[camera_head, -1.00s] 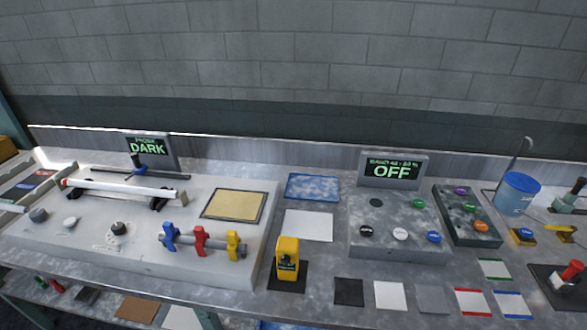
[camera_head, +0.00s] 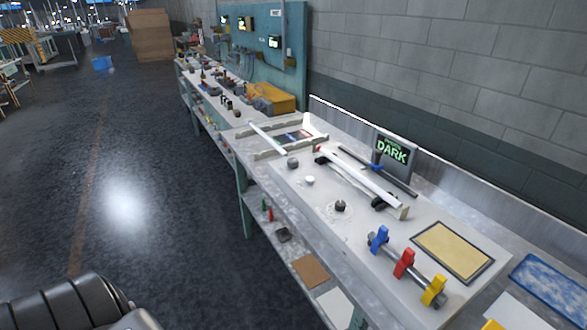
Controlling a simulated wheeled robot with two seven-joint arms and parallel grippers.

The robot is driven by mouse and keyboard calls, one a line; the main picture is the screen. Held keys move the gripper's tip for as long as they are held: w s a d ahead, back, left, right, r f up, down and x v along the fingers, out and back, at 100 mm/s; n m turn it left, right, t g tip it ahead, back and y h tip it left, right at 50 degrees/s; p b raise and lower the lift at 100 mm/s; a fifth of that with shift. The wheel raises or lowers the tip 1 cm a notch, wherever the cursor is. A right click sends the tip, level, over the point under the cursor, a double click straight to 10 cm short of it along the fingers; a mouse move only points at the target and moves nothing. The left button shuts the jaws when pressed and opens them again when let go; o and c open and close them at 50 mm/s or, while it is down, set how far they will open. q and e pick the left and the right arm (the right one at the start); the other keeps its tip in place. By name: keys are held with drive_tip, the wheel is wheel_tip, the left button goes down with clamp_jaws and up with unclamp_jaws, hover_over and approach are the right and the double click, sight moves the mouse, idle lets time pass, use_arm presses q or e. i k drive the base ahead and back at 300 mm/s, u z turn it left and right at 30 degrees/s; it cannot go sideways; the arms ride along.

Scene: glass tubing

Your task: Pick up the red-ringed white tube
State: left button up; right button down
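A long white tube (camera_head: 358,178) with a red band at its far left end lies across dark supports on the pale console (camera_head: 310,205). A tan block (camera_head: 404,212) is at its near right end. A second white tube (camera_head: 267,138) lies across a rack (camera_head: 292,152) just left of the console; I see no red ring on it. A dark ribbed part of my arm shows at the bottom left. Neither of my grippers is in view.
A dark rod (camera_head: 378,172) runs behind the tube, below a display reading DARK (camera_head: 391,151). Knobs and blue, red and yellow clamps (camera_head: 404,262) stand on the console. A yellow panel (camera_head: 453,250) lies to the right. Open floor (camera_head: 140,200) is at the left.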

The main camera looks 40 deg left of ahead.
sight(397, 204)
drive_tip(key=z, duration=2.2)
drive_tip(key=k, duration=1.1)
drive_tip(key=u, duration=1.35)
drive_tip(key=i, duration=0.5)
drive_tip(key=u, duration=0.05)
